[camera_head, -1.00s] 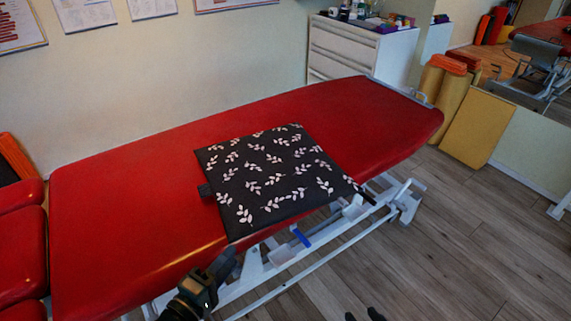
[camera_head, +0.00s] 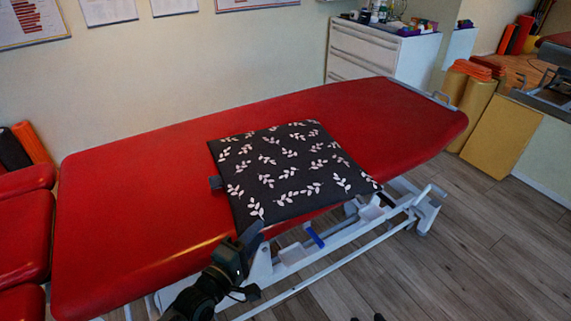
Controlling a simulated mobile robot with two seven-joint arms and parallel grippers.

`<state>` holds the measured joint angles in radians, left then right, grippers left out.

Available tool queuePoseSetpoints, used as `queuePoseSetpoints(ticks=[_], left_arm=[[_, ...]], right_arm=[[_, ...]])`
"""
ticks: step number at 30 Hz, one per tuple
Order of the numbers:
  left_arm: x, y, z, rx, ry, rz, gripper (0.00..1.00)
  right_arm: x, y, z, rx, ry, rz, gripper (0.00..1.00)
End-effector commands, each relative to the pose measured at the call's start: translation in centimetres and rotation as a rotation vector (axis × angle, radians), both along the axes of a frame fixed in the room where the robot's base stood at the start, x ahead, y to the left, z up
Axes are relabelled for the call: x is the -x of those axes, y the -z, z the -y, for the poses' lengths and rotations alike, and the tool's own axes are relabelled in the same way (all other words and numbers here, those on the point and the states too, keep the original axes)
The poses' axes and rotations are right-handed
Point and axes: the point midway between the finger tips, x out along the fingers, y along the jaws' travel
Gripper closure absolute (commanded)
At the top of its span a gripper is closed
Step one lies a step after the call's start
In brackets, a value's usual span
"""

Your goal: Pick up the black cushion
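The black cushion (camera_head: 290,172) is flat and square with a pattern of pale leaf sprigs. It lies on the red treatment table (camera_head: 140,200), close to the table's front edge. A small dark tab sticks out at its left side. My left gripper (camera_head: 254,234) is at the cushion's near left corner, by the table's front edge. I cannot tell whether it touches the cushion, and its finger gap is hidden. Two dark tips of my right gripper (camera_head: 367,319) show at the bottom edge, spaced apart with nothing visible between them, away from the cushion.
The table's white frame (camera_head: 350,250) with a blue lever (camera_head: 314,236) runs below the front edge. A white drawer cabinet (camera_head: 380,55) stands behind. Yellow blocks (camera_head: 500,135) stand at the right. The wooden floor (camera_head: 460,260) is clear at the front right.

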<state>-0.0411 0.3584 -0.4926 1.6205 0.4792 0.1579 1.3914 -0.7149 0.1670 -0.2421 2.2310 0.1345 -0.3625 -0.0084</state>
Motion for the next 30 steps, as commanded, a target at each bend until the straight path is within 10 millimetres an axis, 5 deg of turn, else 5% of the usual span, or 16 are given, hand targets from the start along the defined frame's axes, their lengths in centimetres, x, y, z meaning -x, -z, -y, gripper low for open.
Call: queuePoseSetpoints(ticks=[9,17,30], left_arm=[[-3.5,0.1,2.6,0.001,0.000,0.002,0.66],[-3.8,0.1,2.8,0.000,0.000,0.000,0.66],[-3.8,0.1,2.7,0.000,0.000,0.000,1.00]], right_arm=[[0.2,0.2,0.1,0.002,0.002,0.001,0.65],[0.4,0.0,0.1,0.001,0.003,0.002,0.65],[0.4,0.0,0.1,0.000,0.003,0.002,0.65]])
